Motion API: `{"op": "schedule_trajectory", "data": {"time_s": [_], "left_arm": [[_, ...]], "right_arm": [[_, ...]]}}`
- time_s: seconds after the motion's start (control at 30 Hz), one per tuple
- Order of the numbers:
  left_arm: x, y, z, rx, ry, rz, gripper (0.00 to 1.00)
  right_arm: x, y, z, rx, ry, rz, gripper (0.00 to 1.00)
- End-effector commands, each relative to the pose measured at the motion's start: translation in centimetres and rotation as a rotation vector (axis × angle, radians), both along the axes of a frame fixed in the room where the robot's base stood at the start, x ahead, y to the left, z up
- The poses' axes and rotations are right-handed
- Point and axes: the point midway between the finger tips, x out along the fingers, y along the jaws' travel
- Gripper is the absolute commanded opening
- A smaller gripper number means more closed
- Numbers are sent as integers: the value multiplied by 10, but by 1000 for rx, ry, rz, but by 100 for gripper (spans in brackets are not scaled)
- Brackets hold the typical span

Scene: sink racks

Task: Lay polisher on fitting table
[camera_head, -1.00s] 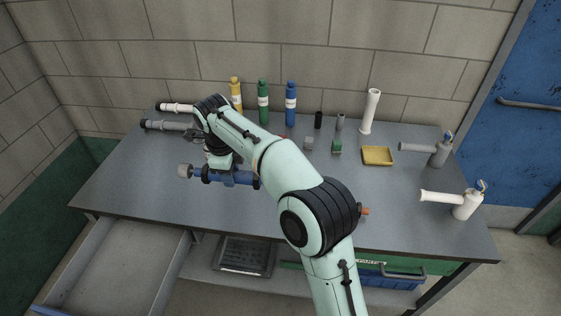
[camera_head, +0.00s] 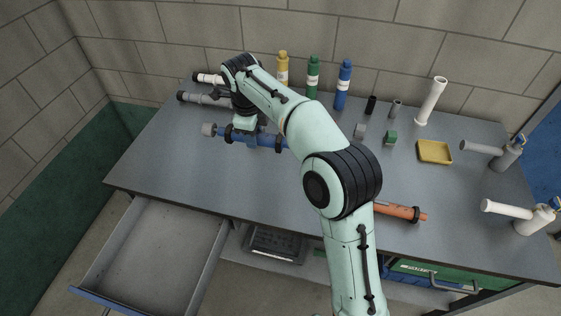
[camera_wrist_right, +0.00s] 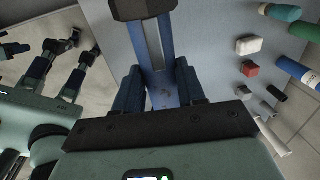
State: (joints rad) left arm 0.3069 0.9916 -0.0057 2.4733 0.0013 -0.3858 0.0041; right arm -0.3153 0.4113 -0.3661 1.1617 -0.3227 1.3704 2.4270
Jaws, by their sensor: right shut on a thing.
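The polisher, as I take it, is a blue tool (camera_head: 268,139) with a grey round head (camera_head: 209,129) and dark bands. My right gripper (camera_head: 243,135) is shut around its body. It lies crosswise over the left part of the grey fitting table (camera_head: 190,165); whether it touches the top I cannot tell. In the right wrist view the blue bar runs away between the fingers (camera_wrist_right: 158,92) to a dark end block (camera_wrist_right: 142,9). My left gripper, outside the head view, seems to show in the wrist view (camera_wrist_right: 72,48), fingers apart, away from the tool.
Grey and white pipes (camera_head: 200,98) lie behind the gripper. Yellow (camera_head: 283,70), green (camera_head: 313,78) and blue (camera_head: 343,85) bottles stand at the back. An orange tool (camera_head: 400,212) lies near the front edge. A drawer (camera_head: 155,245) is open below. The table's left front is clear.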

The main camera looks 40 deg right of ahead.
Motion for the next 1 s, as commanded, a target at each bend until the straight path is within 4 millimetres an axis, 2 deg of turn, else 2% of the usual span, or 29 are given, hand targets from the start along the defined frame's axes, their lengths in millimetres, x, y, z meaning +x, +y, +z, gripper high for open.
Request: {"op": "schedule_trajectory", "data": {"time_s": [0.3,0.5,0.77,1.0], "left_arm": [[-18,0,-22,0,21,0,43],[-23,0,-27,0,26,1,43],[-24,0,-29,1,27,0,43],[-26,0,-33,0,29,1,43]], "right_arm": [[-2,0,-79,0,6,0,0],[-1,0,-120,-1,4,0,0],[0,0,-141,-1,1,0,0],[-1,0,-180,0,4,0,0]]}}
